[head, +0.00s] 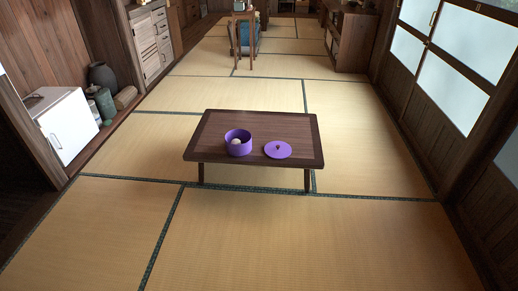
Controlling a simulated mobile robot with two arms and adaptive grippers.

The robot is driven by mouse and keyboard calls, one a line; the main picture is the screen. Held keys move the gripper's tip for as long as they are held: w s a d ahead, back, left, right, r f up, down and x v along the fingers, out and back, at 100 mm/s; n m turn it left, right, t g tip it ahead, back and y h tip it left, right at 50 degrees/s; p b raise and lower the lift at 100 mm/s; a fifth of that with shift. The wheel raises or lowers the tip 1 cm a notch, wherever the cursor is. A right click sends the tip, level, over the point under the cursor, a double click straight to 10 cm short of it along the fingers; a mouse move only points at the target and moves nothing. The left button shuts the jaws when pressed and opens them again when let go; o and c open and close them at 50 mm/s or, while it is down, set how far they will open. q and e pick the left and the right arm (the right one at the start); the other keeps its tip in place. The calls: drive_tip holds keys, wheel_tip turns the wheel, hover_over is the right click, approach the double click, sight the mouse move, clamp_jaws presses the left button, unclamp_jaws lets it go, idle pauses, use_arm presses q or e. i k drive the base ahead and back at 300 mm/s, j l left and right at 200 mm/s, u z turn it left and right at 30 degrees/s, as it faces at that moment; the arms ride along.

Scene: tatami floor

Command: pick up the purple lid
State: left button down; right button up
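The purple lid (271,154) lies flat on the low dark wooden table (220,122), right of the middle, with a small dark knob on top. A round purple pot (238,147) stands open just left of the lid, with a small gap between them. A pale round thing (236,141) is inside the pot. Neither of my grippers shows in the head view.
Tatami floor around the table is clear. A white box-shaped cabinet (66,123) and dark jars (103,103) stand along the left wall. A small wooden stand (244,20) is far behind the table. Sliding doors (440,60) line the right side.

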sight(274, 150)
drive_tip(key=i+u, duration=0.2)
drive_tip(key=i, duration=0.25)
drive_tip(key=i+l+u, duration=0.2)
drive_tip(key=i, duration=0.25)
drive_tip(key=i+l+u, duration=0.2)
drive_tip(key=i, duration=0.25)
